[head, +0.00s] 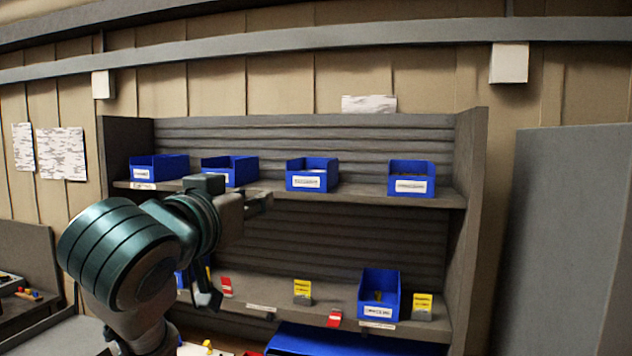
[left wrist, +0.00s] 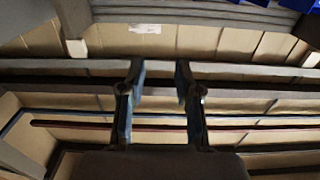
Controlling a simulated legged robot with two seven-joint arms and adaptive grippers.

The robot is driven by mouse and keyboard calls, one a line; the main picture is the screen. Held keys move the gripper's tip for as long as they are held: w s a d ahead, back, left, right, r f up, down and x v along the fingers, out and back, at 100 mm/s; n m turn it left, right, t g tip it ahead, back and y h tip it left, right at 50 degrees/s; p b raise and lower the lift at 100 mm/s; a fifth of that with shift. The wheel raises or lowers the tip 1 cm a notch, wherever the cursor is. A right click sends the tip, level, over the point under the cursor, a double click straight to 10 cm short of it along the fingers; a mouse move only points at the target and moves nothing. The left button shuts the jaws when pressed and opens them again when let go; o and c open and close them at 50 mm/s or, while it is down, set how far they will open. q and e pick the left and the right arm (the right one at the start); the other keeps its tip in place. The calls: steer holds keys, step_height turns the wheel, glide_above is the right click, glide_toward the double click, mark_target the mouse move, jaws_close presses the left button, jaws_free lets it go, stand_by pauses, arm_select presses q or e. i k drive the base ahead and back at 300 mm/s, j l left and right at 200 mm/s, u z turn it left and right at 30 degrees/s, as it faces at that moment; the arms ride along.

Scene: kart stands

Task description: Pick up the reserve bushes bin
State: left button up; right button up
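Several blue bins stand on the upper shelf: one at far left (head: 158,168), a second (head: 232,170), a third (head: 312,175) and one at right (head: 411,179). Another blue bin (head: 380,295) stands on the lower shelf. Each has a white front label, too small to read surely, so I cannot tell which is the reserve bushes bin. My left gripper (head: 258,201) is in front of the upper shelf, below the second and third bins, apart from them. In the left wrist view its two fingers (left wrist: 160,82) are spread with nothing between. My right gripper is not in view.
The grey shelf unit has a side wall (head: 470,220) at right. A large blue container (head: 340,342) is below. A grey panel (head: 565,240) stands at right.

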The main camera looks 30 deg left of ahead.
mark_target(319, 175)
steer(key=i+j, duration=0.25)
steer(key=i, duration=0.25)
steer(key=i+j, duration=0.25)
steer(key=i, duration=0.25)
steer(key=i+j, duration=0.2)
steer(key=i, duration=0.3)
